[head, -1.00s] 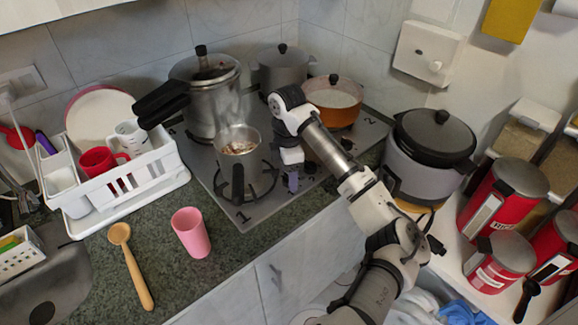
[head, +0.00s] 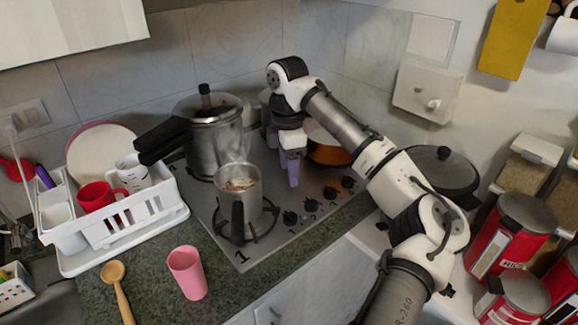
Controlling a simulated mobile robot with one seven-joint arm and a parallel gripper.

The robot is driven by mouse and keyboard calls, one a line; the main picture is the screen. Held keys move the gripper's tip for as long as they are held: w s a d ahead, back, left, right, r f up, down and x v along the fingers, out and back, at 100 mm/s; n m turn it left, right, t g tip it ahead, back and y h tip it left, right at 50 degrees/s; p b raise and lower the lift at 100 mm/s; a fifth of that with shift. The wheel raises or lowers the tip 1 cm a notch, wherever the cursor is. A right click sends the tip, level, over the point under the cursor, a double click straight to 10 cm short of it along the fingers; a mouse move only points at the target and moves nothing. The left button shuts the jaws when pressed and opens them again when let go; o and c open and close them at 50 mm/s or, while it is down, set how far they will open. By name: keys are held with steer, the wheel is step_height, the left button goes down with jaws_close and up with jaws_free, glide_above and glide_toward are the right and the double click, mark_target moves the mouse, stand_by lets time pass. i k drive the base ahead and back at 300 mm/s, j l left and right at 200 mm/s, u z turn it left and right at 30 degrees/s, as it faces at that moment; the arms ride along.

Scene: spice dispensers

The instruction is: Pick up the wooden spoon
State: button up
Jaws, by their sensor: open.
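The wooden spoon (head: 117,283) lies on the green-grey counter at the lower left in the head view. Its round bowl points away from me and its handle runs out of the bottom edge of the picture. My gripper (head: 292,173) hangs above the stove, to the right of the small pot and well up and to the right of the spoon. Its fingers point down and are apart from the spoon. I see no object in it.
A pink cup (head: 187,272) stands just right of the spoon. A white dish rack (head: 130,228) with mugs is behind it. On the stove (head: 262,246) stand a small pot (head: 240,190), a pressure cooker (head: 212,135) and an orange pot (head: 327,150). The sink is at lower left.

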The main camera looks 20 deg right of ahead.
mark_target(113, 272)
steer(key=k, duration=1)
